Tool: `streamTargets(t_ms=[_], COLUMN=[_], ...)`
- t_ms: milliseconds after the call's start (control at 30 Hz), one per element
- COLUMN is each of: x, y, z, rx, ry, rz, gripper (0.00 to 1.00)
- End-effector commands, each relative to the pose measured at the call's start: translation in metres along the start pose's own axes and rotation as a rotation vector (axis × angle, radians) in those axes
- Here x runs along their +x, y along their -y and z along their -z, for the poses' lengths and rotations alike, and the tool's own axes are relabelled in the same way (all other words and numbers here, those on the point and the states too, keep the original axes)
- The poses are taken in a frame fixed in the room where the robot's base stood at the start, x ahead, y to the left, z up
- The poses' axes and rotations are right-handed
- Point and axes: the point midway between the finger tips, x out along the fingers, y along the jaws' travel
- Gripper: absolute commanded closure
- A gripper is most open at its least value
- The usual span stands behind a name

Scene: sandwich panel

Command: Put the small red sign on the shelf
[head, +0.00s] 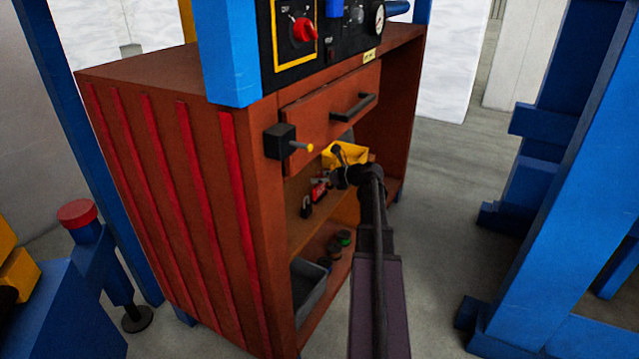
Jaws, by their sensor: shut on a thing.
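The shelf (301,238) is the middle board in the open front of the brown cabinet, below the drawer. My gripper (339,166) reaches into this opening, above the shelf and in front of a yellow bin. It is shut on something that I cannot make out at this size. A small red piece with pale marks (320,189) shows just left of and below the fingers. It may be the small red sign. I cannot tell whether it is in the fingers or lies on the shelf. My gripper and arm hide part of the opening.
A grey bin (305,287) and several small round items are on the bottom board. A black block with a yellow-tipped pin (283,142) juts out at the upper left.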

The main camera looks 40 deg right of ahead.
Motion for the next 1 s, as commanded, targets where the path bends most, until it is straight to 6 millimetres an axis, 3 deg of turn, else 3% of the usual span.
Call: streamTargets(t_ms=[533,567,667,1000], x=[0.0028,0.0025,0.0024,0.0027], y=[-0.0005,-0.0005,-0.0006,-0.0008], z=[0.0056,0.0048,0.0043,0.0042], rx=[0.0,0.0,0.0,-0.001], ry=[0.0,0.0,0.0,0.0], rz=[-0.001,-0.001,-0.001,-0.002], gripper=[1.0,0.45,0.16,0.16])
